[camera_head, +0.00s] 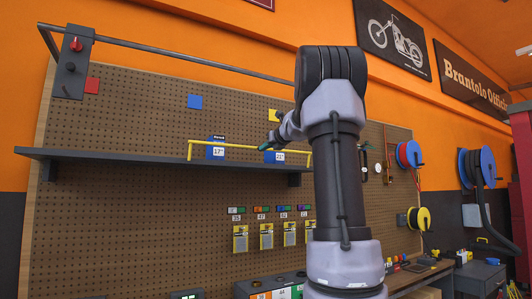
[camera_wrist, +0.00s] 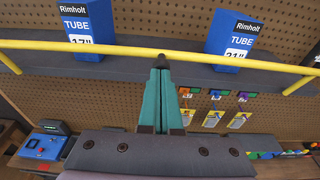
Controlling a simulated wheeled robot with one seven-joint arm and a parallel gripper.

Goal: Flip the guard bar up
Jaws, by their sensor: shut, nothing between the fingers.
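The yellow guard bar (camera_head: 225,145) runs along the front of the dark wall shelf (camera_head: 110,161), with short arms at its ends. In the wrist view the bar (camera_wrist: 100,46) crosses the whole picture, in front of two blue tube boxes. My gripper (camera_head: 263,147) is at the bar, right of its middle in the head view. In the wrist view its teal fingers (camera_wrist: 160,62) are together and empty, with the dark tips overlapping the bar. I cannot tell whether they touch it. My arm hides part of the shelf's right end.
The blue boxes marked 17" (camera_wrist: 86,24) and 21" (camera_wrist: 234,38) stand on the shelf. A grey rail (camera_head: 170,54) runs above, from a panel with a red knob (camera_head: 76,44). Tagged packets (camera_head: 266,236) hang below the shelf, above a workbench (camera_head: 418,277).

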